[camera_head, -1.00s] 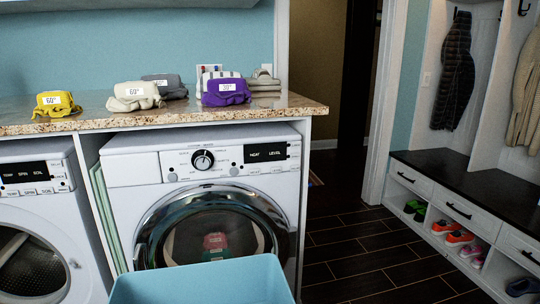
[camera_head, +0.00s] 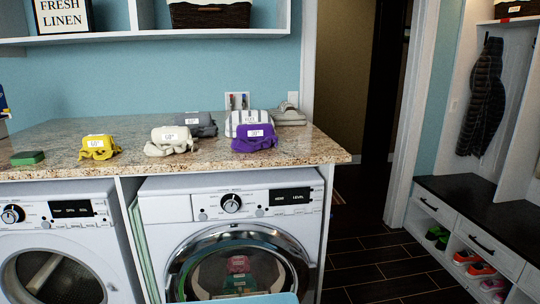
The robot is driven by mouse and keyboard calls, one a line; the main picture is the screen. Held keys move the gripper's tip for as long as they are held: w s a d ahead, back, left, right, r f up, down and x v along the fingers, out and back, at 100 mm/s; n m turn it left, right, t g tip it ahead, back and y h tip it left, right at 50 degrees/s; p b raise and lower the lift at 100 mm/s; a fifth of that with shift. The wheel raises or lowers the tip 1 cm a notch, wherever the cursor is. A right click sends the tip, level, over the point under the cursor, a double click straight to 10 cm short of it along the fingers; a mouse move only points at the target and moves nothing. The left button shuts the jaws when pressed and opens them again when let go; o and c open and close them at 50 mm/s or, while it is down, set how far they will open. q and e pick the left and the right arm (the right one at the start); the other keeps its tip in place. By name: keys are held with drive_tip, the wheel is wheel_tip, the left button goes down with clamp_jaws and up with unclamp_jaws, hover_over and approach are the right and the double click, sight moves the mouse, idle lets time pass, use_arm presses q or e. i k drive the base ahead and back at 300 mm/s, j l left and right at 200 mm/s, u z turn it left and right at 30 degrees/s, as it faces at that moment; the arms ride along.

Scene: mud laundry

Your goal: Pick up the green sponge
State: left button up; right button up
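The green sponge (camera_head: 27,158) lies on the granite countertop (camera_head: 75,140) at the far left of the head view, near the counter's front edge. It is a small flat green block, left of the yellow folded cloth (camera_head: 100,147). Nothing touches it. Neither of my grippers is in the view.
Labelled folded cloths sit on the counter: cream (camera_head: 170,140), grey (camera_head: 197,123), purple (camera_head: 254,138) and striped ones. Two front-loading machines (camera_head: 230,207) stand below. A light-blue bin (camera_head: 255,298) shows at the bottom edge. Dark floor (camera_head: 365,265) is open to the right, before a bench (camera_head: 470,205).

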sight(32, 157)
drive_tip(key=u, duration=1.6)
